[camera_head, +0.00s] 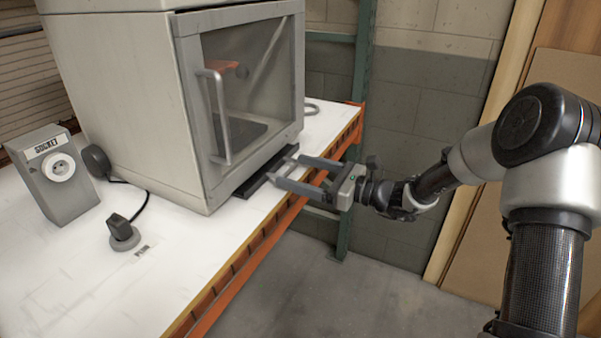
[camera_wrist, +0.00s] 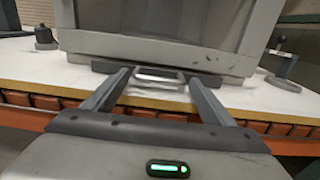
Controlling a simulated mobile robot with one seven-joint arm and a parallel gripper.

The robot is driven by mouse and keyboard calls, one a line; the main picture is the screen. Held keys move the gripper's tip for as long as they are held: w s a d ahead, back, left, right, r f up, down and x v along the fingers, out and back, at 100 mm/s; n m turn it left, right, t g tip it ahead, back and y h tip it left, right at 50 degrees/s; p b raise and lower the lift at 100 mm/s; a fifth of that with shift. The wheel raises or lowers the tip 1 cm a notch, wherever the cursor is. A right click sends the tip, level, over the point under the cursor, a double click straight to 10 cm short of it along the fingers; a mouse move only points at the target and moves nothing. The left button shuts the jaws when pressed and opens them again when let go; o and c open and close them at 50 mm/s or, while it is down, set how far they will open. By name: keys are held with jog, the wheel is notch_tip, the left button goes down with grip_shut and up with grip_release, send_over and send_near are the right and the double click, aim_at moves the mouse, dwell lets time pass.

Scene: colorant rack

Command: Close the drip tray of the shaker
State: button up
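The shaker (camera_head: 135,100) is a pale grey cabinet with a glazed front door, standing on the white bench. Its drip tray (camera_head: 250,183) is a dark, flat slab sticking out a little below the door, toward the bench's front edge. The tray's dark front (camera_wrist: 105,68) also shows in the wrist view, with a bright metal handle (camera_wrist: 158,73) at its middle. My gripper (camera_head: 289,170) is open at the tray's front. In the wrist view its fingers (camera_wrist: 158,78) lie apart, one to each side of the handle. I cannot tell whether the fingertips touch the tray.
A grey socket box (camera_head: 62,185) and a dark plug (camera_head: 121,232) on a cable are on the bench left of the shaker. The bench's orange front edge (camera_head: 225,290) runs beneath my gripper. A green rack post (camera_head: 361,60) stands behind. The floor in front is clear.

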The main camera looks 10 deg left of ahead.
aim_at(292, 169)
jog(key=c, duration=1.2)
jog(key=shift+o, duration=0.2)
jog(key=x, duration=0.3)
jog(key=shift+w+a, duration=0.15)
jog(key=shift+a, duration=0.2)
jog(key=shift+r, duration=0.1)
jog(key=o, duration=1.2)
jog(key=shift+a, duration=0.1)
jog(key=shift+o, duration=0.2)
jog(key=p+v, duration=0.3)
jog(key=v, duration=1.4)
jog(key=shift+d, duration=0.25)
